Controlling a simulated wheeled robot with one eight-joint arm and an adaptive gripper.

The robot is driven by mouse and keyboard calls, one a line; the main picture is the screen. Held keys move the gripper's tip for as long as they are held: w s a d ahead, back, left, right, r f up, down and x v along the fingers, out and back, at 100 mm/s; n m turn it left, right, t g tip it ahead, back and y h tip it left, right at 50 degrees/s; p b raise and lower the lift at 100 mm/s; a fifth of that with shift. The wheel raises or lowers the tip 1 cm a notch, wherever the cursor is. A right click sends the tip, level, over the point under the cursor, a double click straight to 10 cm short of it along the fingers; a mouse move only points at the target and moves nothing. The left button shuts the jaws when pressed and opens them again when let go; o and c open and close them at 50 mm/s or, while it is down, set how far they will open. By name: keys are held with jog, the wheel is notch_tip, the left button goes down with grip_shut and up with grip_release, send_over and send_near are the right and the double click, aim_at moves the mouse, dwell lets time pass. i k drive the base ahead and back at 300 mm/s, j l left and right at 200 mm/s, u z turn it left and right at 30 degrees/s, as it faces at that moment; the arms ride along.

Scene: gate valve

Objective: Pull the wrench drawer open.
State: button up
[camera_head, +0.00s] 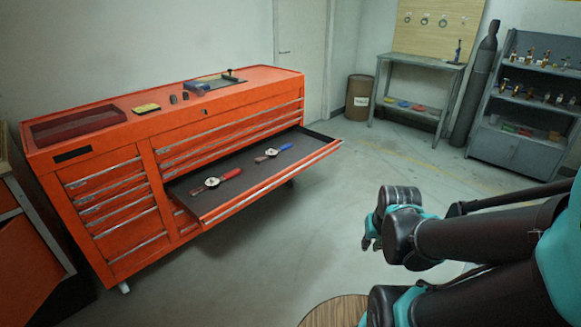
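An orange tool cabinet (105,160) stands at the left. Its wide drawer (272,186) is pulled far out, with the dark lined inside showing. A tool with a red handle and a round dial (216,182) and a tool with a blue handle (272,153) lie apart in the drawer. My arm comes in from the right. Its end with my gripper (370,236) seems to be by the dark and teal links, right of the drawer and clear of it. The fingers are too small and partly hidden to tell their opening.
A red tray (78,123), a yellow box (146,108) and a vise-like tool (216,81) are on the cabinet top. Bare floor (300,225) lies before the drawer. A round wooden top (335,312) is at bottom. A barrel (359,98), bench, gas cylinder (483,85) and shelf stand behind.

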aim_at(212, 207)
jog(key=i, duration=0.9)
